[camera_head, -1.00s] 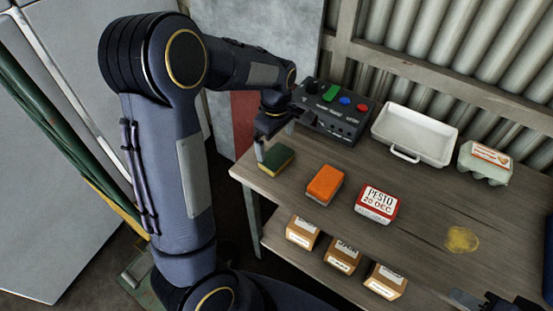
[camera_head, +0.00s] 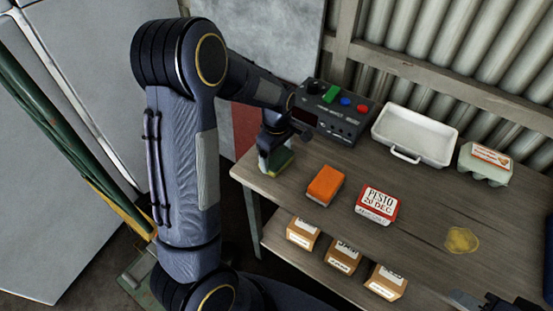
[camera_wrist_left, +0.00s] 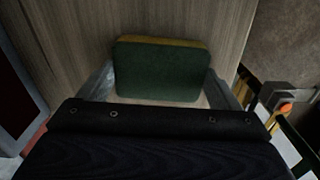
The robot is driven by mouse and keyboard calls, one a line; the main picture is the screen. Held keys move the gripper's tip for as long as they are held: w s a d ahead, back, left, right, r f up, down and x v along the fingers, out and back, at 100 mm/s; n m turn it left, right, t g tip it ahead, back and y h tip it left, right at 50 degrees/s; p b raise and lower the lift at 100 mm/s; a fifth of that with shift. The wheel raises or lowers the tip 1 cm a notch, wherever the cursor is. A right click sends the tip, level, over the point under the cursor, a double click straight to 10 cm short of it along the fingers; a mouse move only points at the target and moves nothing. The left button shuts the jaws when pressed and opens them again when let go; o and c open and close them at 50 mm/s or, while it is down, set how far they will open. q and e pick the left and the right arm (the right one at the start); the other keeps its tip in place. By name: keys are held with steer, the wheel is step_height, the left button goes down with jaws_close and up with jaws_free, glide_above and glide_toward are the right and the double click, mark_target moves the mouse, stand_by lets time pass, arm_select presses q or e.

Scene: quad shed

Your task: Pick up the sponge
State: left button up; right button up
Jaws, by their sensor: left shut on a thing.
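The sponge (camera_head: 280,161), green on top with a yellow layer, lies on the wooden table near its left edge. My left gripper (camera_head: 268,160) is down over it, and my gripper hides part of it in the head view. In the left wrist view the sponge (camera_wrist_left: 160,70) sits between the two fingers of my left gripper (camera_wrist_left: 160,88), one finger at each side. The left gripper is shut on the sponge. Part of my right gripper (camera_head: 490,303) shows at the bottom right edge; its fingers cannot be made out.
Small cardboard boxes (camera_head: 342,257) sit on the lower shelf. A yellow stain (camera_head: 461,240) marks the right side.

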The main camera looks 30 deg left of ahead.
mark_target(277, 156)
arm_select(q)
steer(key=shift+r, duration=0.45)
step_height(277, 156, up, 2)
steer(key=shift+r, duration=0.15)
steer(key=s+r, duration=0.9)
steer(key=s, duration=0.5)
steer(key=shift+d+r, duration=0.2)
steer(key=shift+r, duration=0.2)
